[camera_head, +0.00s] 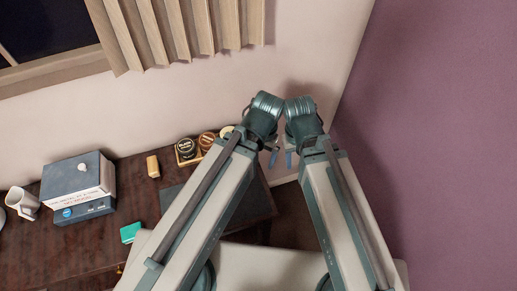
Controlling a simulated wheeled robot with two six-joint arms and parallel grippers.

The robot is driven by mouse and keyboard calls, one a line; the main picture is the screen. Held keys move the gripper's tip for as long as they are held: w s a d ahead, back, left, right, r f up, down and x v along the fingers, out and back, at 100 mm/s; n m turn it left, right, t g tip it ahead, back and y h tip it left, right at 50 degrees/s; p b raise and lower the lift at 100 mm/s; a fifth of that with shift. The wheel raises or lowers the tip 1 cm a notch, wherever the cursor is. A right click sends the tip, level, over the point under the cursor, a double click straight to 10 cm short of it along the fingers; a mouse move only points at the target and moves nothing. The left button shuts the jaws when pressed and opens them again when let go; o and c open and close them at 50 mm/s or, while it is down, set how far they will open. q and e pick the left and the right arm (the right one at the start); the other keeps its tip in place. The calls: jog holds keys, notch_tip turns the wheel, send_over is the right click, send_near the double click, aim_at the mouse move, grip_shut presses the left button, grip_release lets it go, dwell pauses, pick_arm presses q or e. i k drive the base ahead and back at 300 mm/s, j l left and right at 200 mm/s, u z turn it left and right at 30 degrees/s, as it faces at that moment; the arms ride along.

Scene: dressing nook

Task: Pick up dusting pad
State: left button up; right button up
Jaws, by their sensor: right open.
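A small teal pad (131,232), which may be the dusting pad, lies near the front edge of the dark desk, left of my left arm. A small tan block (153,166) stands farther back; I cannot tell for certain which is the pad. My right gripper (281,159) is open and empty beyond the desk's right end, well to the right of both items. My left gripper is mostly hidden behind its own wrist, close beside the right one, and its jaws cannot be made out.
A dark mat (257,205) lies partly under my left arm. A purple wall (440,150) closes off the right side.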

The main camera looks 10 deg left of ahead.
aim_at(128, 233)
jog(key=k, duration=0.5)
jog(key=u, duration=1.75)
